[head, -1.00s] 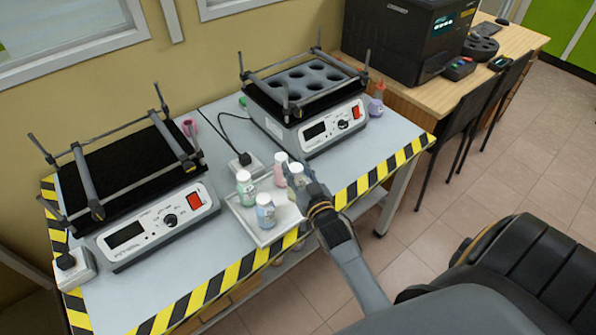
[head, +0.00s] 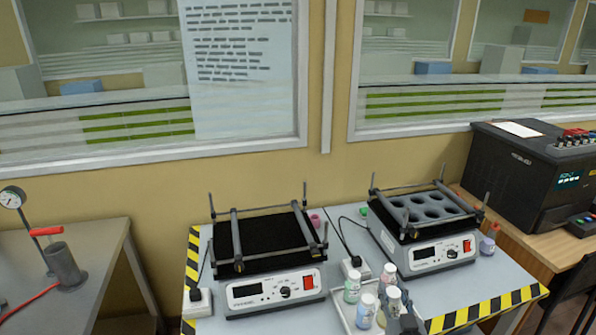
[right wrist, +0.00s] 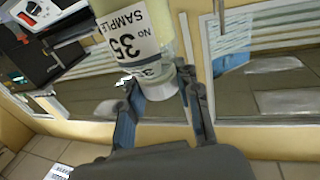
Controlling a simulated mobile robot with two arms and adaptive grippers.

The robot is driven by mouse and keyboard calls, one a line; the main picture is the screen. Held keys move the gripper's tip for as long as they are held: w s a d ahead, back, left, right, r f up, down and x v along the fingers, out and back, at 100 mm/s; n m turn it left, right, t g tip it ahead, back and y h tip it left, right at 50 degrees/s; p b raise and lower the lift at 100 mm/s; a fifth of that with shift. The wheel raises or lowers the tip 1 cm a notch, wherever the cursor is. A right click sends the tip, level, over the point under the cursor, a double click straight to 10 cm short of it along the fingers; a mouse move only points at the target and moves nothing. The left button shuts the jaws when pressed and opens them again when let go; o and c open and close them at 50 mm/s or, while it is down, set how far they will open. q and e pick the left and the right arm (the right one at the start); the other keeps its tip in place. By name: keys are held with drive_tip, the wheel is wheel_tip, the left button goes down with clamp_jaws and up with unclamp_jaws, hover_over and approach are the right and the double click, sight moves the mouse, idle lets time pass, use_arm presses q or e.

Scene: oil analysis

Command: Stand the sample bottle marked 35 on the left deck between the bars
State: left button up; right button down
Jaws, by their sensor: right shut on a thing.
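My right gripper (head: 404,318) is shut on the sample bottle marked 35 (right wrist: 135,38), close to its white cap. The label "SAMPLE No 35" shows upside down in the right wrist view, where the gripper (right wrist: 165,100) also appears. In the head view, the bottle (head: 393,301) shows at the right part of the tray; whether it touches the tray is unclear. The left shaker (head: 275,290) has an empty black deck (head: 270,231) with two grey bars across it, the left bar (head: 236,238) and the right bar (head: 305,227). My left gripper is out of view.
Green (head: 352,288), pink (head: 388,274) and blue (head: 366,313) bottles stand close together on the tray (head: 341,315). The right shaker (head: 425,254) carries a holed rack. A power adapter (head: 197,302) and upright corner posts flank the left deck.

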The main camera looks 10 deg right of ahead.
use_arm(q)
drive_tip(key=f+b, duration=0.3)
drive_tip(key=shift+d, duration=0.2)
use_arm(e)
drive_tip(key=s+a+r+n+y, duration=0.1)
drive_tip(key=s+a+r, duration=0.2)
drive_tip(key=s+a, duration=0.3)
drive_tip(key=s+a+r+y, duration=0.1)
drive_tip(key=s+a+r, duration=0.3)
drive_tip(key=s, duration=1)
drive_tip(key=a, duration=0.2)
drive_tip(key=shift+s+a+r+n+y, duration=0.15)
drive_tip(key=shift+a+r+n+y, duration=0.15)
drive_tip(key=shift+a+n+y, duration=0.1)
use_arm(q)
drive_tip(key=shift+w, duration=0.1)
